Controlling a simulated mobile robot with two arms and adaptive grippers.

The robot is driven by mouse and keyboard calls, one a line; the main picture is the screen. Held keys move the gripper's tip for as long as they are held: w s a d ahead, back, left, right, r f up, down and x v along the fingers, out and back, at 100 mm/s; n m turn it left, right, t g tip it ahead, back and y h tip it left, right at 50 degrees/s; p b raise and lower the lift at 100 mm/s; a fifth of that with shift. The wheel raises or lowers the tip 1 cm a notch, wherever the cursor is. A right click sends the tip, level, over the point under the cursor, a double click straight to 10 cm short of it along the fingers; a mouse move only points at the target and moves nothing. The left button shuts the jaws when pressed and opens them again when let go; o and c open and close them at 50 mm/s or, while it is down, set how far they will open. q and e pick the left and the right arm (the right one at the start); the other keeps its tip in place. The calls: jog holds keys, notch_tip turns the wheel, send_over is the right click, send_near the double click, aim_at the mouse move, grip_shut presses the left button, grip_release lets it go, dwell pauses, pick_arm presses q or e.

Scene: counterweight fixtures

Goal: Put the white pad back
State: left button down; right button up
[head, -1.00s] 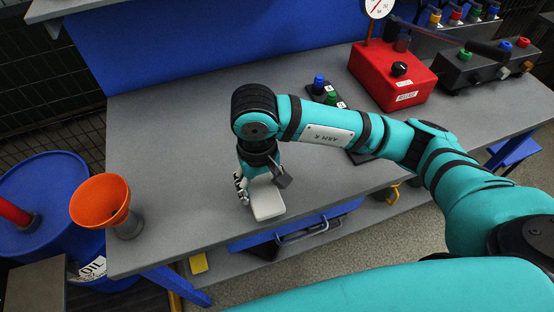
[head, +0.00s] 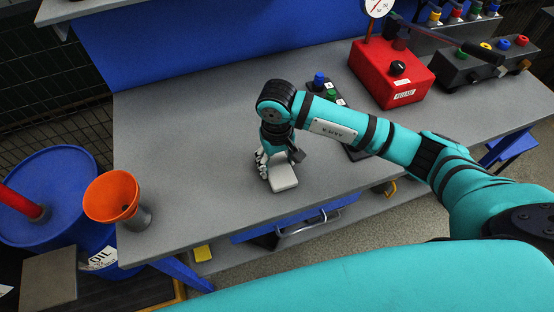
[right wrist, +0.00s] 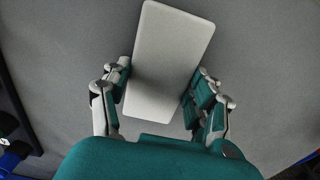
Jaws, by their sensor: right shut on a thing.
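The white pad (head: 284,179) is a flat rounded block at the grey workbench's front part in the head view. My right gripper (head: 279,163) reaches down over it from above, one finger on each side. In the right wrist view the pad (right wrist: 168,62) lies lengthwise between the two fingers of my right gripper (right wrist: 158,92), which are shut on its long sides. Whether the pad touches the bench or is held just above it, I cannot tell. My left gripper is not in view.
An orange funnel (head: 112,196) stands at the bench's left end, near a blue drum (head: 50,190). A black button box (head: 326,92) and a red box with a gauge (head: 392,74) stand behind and right. The grey bench top (head: 190,150) left of my gripper is clear.

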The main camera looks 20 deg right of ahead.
aim_at(277, 164)
jog(key=shift+f+b, duration=0.2)
jog(key=shift+b, duration=0.1)
jog(key=o, duration=1.1)
jog(key=shift+r, duration=0.1)
jog(key=shift+r+p, duration=0.1)
jog(key=shift+p, duration=0.2)
jog(key=shift+r, duration=0.25)
notch_tip(277, 164, up, 12)
jog(key=b, duration=0.3)
jog(key=shift+f, duration=0.2)
